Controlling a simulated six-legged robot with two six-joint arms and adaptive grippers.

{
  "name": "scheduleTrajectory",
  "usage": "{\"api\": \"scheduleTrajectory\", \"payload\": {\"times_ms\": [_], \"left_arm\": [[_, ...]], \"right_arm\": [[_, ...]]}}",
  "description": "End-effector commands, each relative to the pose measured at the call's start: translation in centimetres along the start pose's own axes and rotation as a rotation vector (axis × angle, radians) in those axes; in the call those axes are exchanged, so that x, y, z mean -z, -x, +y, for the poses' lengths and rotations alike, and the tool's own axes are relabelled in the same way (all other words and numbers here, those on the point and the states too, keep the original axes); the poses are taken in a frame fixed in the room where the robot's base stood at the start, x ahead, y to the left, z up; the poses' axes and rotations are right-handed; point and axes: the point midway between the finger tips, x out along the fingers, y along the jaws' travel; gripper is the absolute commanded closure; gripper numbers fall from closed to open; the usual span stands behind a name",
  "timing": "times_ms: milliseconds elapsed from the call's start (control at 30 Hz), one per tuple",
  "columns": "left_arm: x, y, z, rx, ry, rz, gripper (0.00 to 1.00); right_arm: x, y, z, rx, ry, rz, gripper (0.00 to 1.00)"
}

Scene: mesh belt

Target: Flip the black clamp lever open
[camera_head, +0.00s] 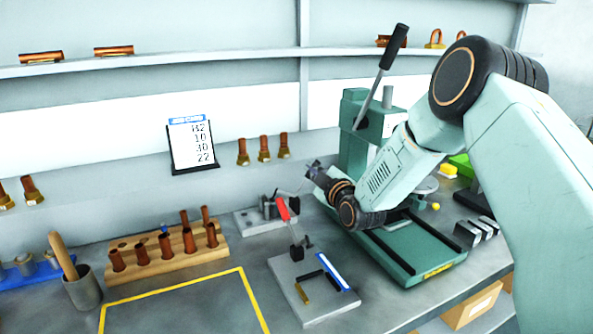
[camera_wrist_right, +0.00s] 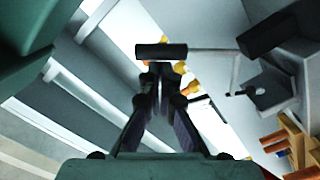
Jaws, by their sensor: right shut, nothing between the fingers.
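The grey toggle clamp (camera_head: 268,207) stands on a small metal plate behind the red-handled clamp (camera_head: 283,209). Its thin lever reaches right toward my right gripper (camera_head: 315,170), and its end is hard to make out there. In the right wrist view a black lever grip (camera_wrist_right: 150,50) lies crosswise just beyond the fingertips of my right gripper (camera_wrist_right: 160,72), with a thin rod running right from it toward the clamp body (camera_wrist_right: 268,92). The fingers are shut with nothing between them. Whether they touch the grip I cannot tell. My left gripper is out of view.
A green press (camera_head: 352,140) with a tall black-tipped lever (camera_head: 394,46) stands right behind my right arm. A wooden rack (camera_head: 150,262) with copper fittings is to the left. A job card (camera_head: 193,143) stands behind. The yellow-outlined area (camera_head: 185,310) is clear.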

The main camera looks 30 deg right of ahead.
Motion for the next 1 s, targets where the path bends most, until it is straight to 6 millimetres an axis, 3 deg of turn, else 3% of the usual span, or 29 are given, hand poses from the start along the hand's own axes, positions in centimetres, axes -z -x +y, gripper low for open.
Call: {"api": "scheduleTrajectory", "payload": {"times_ms": [400, 1000], "left_arm": [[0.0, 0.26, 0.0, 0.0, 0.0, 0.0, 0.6], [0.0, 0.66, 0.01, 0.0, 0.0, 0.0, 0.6]], "right_arm": [[-0.98, -0.05, 0.19, 0.0, 0.008, 0.0, 1.0], [-0.48, -0.24, 0.56, 0.0, 0.009, 0.001, 1.0]]}}
